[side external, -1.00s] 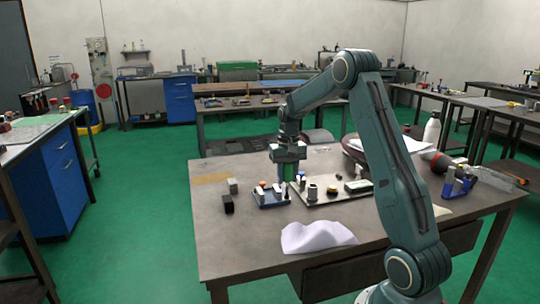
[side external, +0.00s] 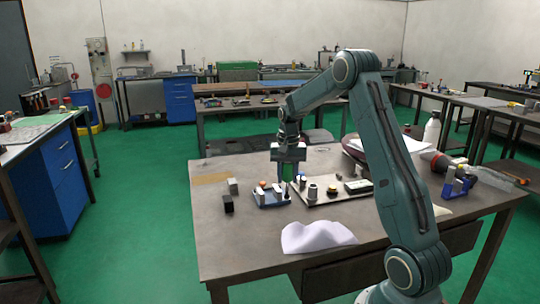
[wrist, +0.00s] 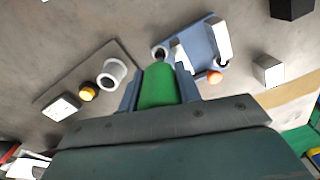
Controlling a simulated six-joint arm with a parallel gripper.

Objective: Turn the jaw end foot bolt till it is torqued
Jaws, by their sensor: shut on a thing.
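My gripper (side external: 287,172) points down over the table, by the back right of a small blue fixture (side external: 271,200). It is shut on a green tool (wrist: 160,86), which shows between the two fingers in the wrist view. The blue fixture also shows in the wrist view (wrist: 206,46), just beyond the fingers, carrying pale upright parts and an orange-topped piece (wrist: 214,77). The lower end of the green tool is hidden, so I cannot tell whether it touches anything. I cannot pick out the jaw end foot bolt.
A pale plate (side external: 340,195) right of the fixture carries a grey cylinder (side external: 312,192), a yellow button (side external: 331,190) and a small display box (side external: 358,186). A black block (side external: 228,204) and a grey block (side external: 233,186) stand left. A white cloth (side external: 317,237) lies in front.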

